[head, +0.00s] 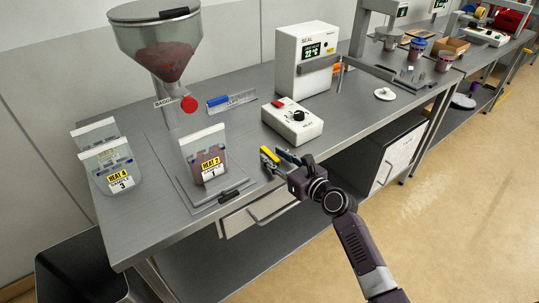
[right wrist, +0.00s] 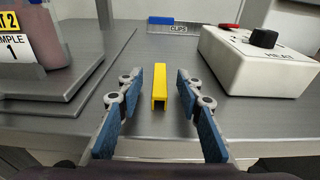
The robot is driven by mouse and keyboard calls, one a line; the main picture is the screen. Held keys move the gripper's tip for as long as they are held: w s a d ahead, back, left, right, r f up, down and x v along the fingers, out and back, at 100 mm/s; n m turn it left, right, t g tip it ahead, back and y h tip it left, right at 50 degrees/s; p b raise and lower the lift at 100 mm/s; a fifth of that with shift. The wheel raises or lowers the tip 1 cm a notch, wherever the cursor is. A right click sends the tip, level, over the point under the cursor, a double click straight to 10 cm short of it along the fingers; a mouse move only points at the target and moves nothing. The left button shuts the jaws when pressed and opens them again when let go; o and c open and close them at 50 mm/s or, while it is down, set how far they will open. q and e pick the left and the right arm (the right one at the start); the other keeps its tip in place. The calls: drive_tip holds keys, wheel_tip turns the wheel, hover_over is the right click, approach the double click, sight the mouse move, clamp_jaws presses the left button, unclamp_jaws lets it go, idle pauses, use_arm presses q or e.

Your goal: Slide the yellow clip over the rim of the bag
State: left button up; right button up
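The yellow clip (right wrist: 159,87) stands on the grey table between the two blue-padded fingers of my right gripper. In the right wrist view a gap shows on each side of it. The clip also shows in the head view (head: 269,154), near the table's front edge. My right gripper (head: 275,158) is open around the clip. The bag (head: 206,158), labelled HEAT 2 SAMPLE 1, stands upright on a grey plate, left of the gripper. It has reddish contents and a pale rim strip. My left gripper is not in view.
A white HEAT box (head: 292,120) sits behind and right of the gripper. A CLIPS holder (head: 232,102) with a blue piece lies farther back. Another bag (head: 112,169), labelled HEAT 4, stands left. A hopper (head: 160,50) and SEAL unit (head: 306,60) stand at the back.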

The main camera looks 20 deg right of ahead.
drive_tip(key=shift+w, duration=0.2)
drive_tip(key=shift+s, duration=0.1)
drive_tip(key=shift+c, duration=1)
clamp_jaws()
drive_tip(key=shift+r, duration=0.2)
